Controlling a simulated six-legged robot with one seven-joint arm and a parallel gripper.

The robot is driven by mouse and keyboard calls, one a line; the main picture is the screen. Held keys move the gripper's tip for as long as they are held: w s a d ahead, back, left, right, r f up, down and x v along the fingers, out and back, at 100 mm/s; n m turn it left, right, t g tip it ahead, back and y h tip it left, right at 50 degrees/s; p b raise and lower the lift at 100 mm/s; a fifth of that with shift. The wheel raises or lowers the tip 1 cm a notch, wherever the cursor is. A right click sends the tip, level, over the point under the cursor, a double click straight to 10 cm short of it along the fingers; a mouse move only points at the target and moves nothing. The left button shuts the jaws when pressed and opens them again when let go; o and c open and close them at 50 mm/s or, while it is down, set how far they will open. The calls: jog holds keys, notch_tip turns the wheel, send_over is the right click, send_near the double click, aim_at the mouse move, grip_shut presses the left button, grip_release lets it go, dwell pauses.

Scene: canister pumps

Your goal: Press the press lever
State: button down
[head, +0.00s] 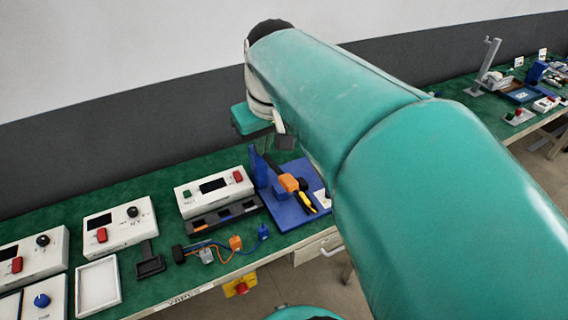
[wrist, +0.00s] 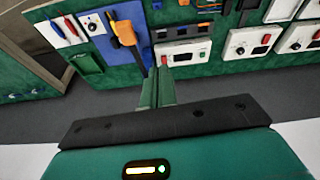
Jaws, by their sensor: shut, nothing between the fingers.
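The blue press (head: 291,212) stands on the green bench, right of the middle control box. It has an upright blue plate and an orange part (head: 289,183) with a black-and-yellow piece beside it; I take the orange part to be the press lever. In the wrist view the press base (wrist: 104,50) and the orange lever (wrist: 125,32) lie up and left of my gripper (wrist: 160,68). My gripper is shut and empty, its fingers apart from the lever. In the head view my arm hides much of the gripper and the press's right side.
A white control box (head: 214,193) with green and red buttons stands left of the press, a dark tray (head: 225,217) before it. Loose cables (head: 225,248) lie near the front edge. More control boxes (head: 118,225) stand farther left. A grey wall rises behind the bench.

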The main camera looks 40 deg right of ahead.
jog(key=r+m, duration=0.1)
jog(key=r, duration=0.1)
send_over(290, 177)
jog(key=s, duration=0.2)
jog(key=shift+a+f+g, duration=0.25)
jog(key=shift+a+g, duration=0.15)
jog(key=x, duration=0.4)
jog(key=s+x, duration=0.1)
jog(key=x, duration=0.8)
jog(key=shift+s+a+f, duration=0.1)
jog(key=shift+a+f, duration=0.2)
jog(key=shift+f, duration=0.25)
jog(key=shift+d+f, duration=0.1)
jog(key=shift+f, duration=0.1)
